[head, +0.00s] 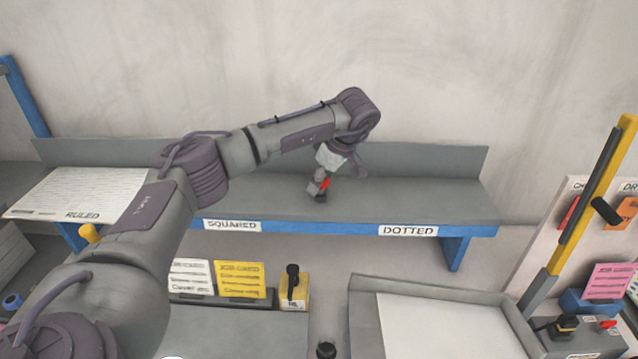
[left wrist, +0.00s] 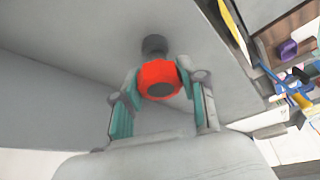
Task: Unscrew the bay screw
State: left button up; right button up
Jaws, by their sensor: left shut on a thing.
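My left gripper (head: 322,180) is over the long grey shelf, pointing down at its surface. Its teal-padded fingers (left wrist: 158,78) are shut on a red rounded piece (left wrist: 160,77) with a dark face, which I take to be the bay screw. The red piece also shows small in the head view (head: 325,184). A dark round part (left wrist: 154,45) sits just beyond it in the left wrist view, in line with it. I cannot tell whether the red piece is still threaded in. My right gripper is not in view.
The grey shelf (head: 420,198) carries labels SQUARED (head: 232,225) and DOTTED (head: 408,231), and its surface around the gripper is clear. A ruled sheet (head: 80,193) lies at left. A grey tray (head: 362,300), a yellow block with a black knob (head: 294,290) and a yellow post (head: 590,200) stand nearer.

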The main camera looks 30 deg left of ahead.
pick_arm(q)
jog(key=shift+f+n+g, duration=0.1)
jog(key=shift+n+g, duration=0.3)
jog(key=shift+n, duration=0.5)
jog(key=shift+n+g+p, duration=0.4)
jog(key=shift+n+p, duration=0.1)
jog(key=shift+n, duration=1.2)
jog(key=o, duration=1.2)
